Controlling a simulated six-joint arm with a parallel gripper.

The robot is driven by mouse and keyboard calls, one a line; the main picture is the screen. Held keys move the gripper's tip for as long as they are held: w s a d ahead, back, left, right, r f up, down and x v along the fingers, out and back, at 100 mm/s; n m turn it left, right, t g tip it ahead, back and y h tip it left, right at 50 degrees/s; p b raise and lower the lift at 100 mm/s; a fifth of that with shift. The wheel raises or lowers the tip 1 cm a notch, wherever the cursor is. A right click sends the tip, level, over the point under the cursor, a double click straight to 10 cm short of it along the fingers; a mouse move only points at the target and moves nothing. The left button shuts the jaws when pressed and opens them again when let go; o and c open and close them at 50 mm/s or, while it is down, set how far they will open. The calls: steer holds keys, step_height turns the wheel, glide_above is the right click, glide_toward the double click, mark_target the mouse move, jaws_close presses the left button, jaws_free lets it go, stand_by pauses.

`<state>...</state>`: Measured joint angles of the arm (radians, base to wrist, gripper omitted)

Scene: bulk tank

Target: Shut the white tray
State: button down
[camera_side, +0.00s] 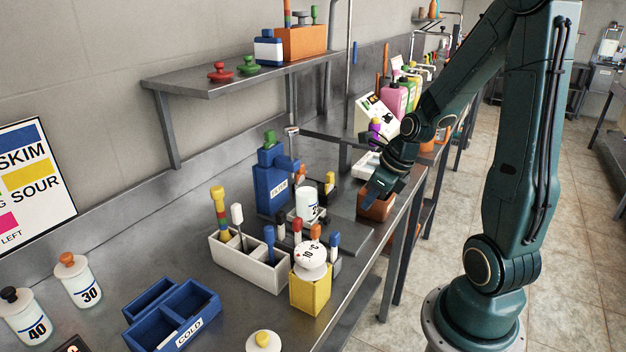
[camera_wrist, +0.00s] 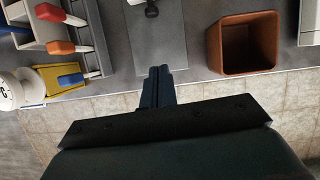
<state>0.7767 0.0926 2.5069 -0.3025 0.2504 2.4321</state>
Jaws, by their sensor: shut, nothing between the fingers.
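A white tray (camera_side: 366,165) stands out low at the front of a white machine with a panel (camera_side: 372,110), on the far part of the bench in the side view. It looks open, and my wrist partly hides it. A white edge at the right of the wrist view (camera_wrist: 309,22) may be the same tray; I cannot tell. My gripper (camera_side: 370,191) is just on the near side of the tray, by a brown square pot (camera_side: 375,208). In the wrist view my gripper (camera_wrist: 158,72) has its fingers together and empty, left of the pot (camera_wrist: 242,44).
A grey plate (camera_wrist: 157,30) lies beyond my fingertips. A white divided box (camera_side: 250,262), a yellow holder (camera_side: 310,290) and a blue dispenser (camera_side: 271,185) stand on the nearer bench. Colored bottles (camera_side: 395,98) stand behind the machine. The bench's front edge is close to my gripper.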

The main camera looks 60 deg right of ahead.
mark_target(319, 215)
steer(key=shift+x, duration=4.45)
steer(key=shift+w+a+r, duration=0.1)
steer(key=shift+w, duration=1.9)
steer(key=shift+w, duration=2.45)
steer(key=shift+w+r, duration=0.1)
